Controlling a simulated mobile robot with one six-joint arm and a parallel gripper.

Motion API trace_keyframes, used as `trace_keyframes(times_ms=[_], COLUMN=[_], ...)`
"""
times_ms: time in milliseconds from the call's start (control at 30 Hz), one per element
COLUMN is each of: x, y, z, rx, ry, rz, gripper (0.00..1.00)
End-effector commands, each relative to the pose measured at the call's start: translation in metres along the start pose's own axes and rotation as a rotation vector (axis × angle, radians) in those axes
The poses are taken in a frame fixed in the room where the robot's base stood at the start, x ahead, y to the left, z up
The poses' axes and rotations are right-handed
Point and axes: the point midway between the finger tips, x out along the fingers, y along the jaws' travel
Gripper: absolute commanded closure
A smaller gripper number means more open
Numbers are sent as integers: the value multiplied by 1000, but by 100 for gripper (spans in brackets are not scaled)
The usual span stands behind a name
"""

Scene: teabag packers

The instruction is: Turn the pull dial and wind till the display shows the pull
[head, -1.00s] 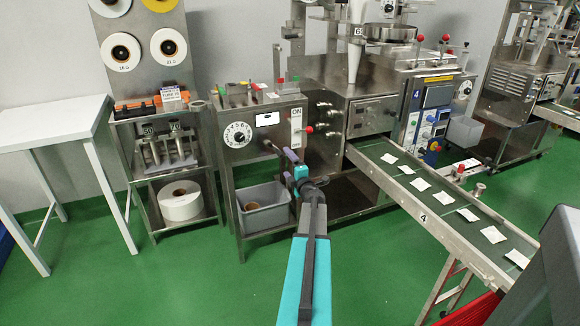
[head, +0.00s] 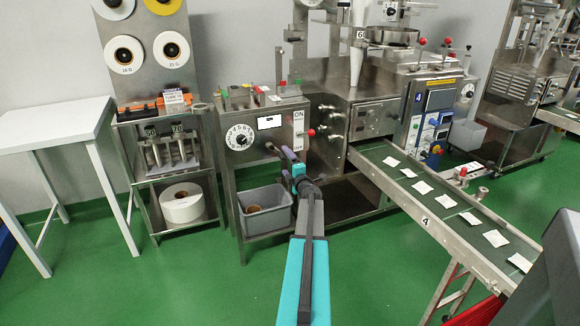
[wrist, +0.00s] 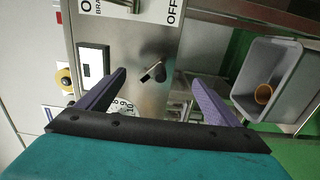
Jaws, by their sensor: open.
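The round white numbered dial (head: 239,137) is on the steel cabinet front in the head view. In the wrist view only part of the dial (wrist: 124,106) shows behind my left finger. The white display (head: 269,122) is right of the dial; in the wrist view the display (wrist: 93,63) is at left, its reading too small to tell. A dark handle (wrist: 154,72) sticks out of the panel, between my fingertips in the picture. My gripper (wrist: 160,77) is open and empty, facing the panel; the gap to the handle cannot be told. My gripper (head: 287,157) also shows in the head view.
An ON/OFF plate (head: 299,123) with a red knob (head: 311,132) is right of the display. A grey bin (head: 265,211) stands below the panel. A conveyor (head: 430,195) with several teabags runs at right. Green floor is open at front left.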

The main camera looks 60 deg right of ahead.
Motion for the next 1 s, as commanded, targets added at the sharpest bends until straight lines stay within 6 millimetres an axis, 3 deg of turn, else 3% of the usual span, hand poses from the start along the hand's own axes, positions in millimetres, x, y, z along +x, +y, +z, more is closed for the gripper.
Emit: trace_keyframes(times_ms=[600, 1000], x=[50, 65], y=[0, 0], z=[1, 2], rx=[0, 1], ry=[-1, -2], rz=[0, 0], gripper=[14, 14])
